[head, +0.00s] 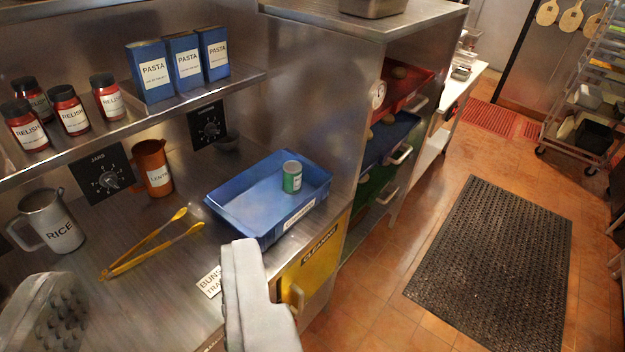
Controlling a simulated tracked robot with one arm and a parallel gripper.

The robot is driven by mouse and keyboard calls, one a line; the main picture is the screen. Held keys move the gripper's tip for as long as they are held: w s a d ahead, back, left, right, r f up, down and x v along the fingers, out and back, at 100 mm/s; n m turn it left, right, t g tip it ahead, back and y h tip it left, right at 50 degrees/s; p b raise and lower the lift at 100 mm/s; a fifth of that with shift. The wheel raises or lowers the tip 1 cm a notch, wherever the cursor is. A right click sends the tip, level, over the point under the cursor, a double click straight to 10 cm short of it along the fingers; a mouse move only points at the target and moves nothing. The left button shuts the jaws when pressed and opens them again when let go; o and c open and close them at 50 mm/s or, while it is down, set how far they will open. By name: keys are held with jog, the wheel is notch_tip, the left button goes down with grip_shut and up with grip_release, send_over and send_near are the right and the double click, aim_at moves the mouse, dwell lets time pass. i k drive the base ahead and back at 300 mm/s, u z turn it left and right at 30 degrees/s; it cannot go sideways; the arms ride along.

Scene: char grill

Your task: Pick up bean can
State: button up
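A small green can (292,177) with a pale label stands upright in the blue tray (232,219), toward its right side. Its label is too small to read, but it is the only can in view. My gripper (146,262) shows at the bottom left, with one grey finger on each side and a wide gap between them. The left finger shows a bumpy pad. The gripper is open and empty, nearer the camera than the tray and to the lower left of the can, apart from it.
Yellow tongs (150,245), a rice jug (48,222) and a lentils jug (153,168) are on the metal counter. Relish jars (70,113) and pasta boxes (187,66) stand on the shelf above. Floor with a black mat (495,265) lies open at right.

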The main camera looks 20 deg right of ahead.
aim_at(292, 168)
jog(key=z, duration=0.45)
jog(key=i, duration=1.3)
jog(key=u, duration=1.75)
jog(key=k, duration=0.95)
jog(key=z, duration=0.85)
